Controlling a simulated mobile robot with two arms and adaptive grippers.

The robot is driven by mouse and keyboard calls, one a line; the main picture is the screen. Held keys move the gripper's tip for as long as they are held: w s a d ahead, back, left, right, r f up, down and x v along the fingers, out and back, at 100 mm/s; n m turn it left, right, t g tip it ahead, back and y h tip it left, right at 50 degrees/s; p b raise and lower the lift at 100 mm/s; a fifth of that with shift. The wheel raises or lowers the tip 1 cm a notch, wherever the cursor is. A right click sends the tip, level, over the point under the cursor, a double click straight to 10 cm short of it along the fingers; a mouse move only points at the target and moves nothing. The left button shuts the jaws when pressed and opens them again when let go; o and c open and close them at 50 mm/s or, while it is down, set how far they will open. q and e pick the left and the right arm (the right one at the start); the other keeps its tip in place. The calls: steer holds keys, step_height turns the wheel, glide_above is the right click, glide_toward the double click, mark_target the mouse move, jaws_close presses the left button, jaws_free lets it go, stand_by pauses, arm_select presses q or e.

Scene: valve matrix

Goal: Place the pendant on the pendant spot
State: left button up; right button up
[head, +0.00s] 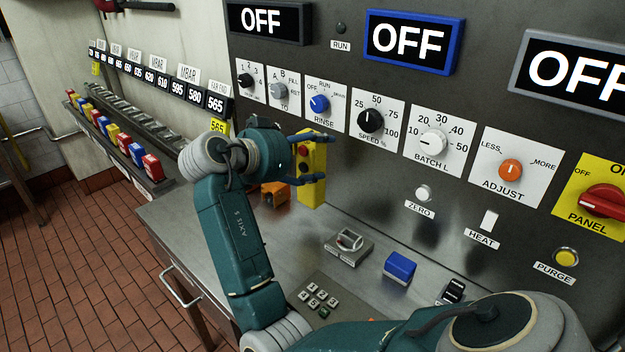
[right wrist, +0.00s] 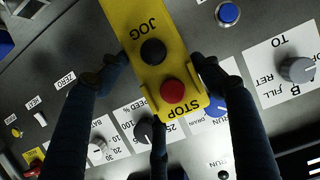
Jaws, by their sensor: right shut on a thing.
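The pendant is a yellow box (head: 311,192) with a red STOP button and a black JOG button. In the head view it is upright above the steel counter, in front of the panel. My right gripper (head: 322,158) is shut on it, with fingers on both sides. The right wrist view shows the pendant (right wrist: 152,22) between the fingers, its buttons facing the camera. I cannot tell whether its lower end touches the counter. No marked pendant spot can be made out. My left gripper is not in view.
An orange block (head: 275,194) sits on the counter (head: 232,252) left of the pendant. A grey-framed switch (head: 348,244), a blue block (head: 399,267) and a keypad (head: 320,297) lie nearer. The knob panel (head: 300,85) rises behind. A rail with coloured blocks (head: 122,140) runs left.

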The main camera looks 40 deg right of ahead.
mark_target(312, 195)
step_height(312, 195, down, 3)
step_height(312, 195, down, 4)
steer(key=shift+r+p, duration=0.25)
steer(key=shift+p, duration=0.15)
steer(key=shift+f, duration=0.4)
steer(key=o, duration=1.4)
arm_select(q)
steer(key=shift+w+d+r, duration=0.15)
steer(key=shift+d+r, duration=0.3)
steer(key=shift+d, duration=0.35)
arm_select(e)
steer(key=shift+o, duration=0.2)
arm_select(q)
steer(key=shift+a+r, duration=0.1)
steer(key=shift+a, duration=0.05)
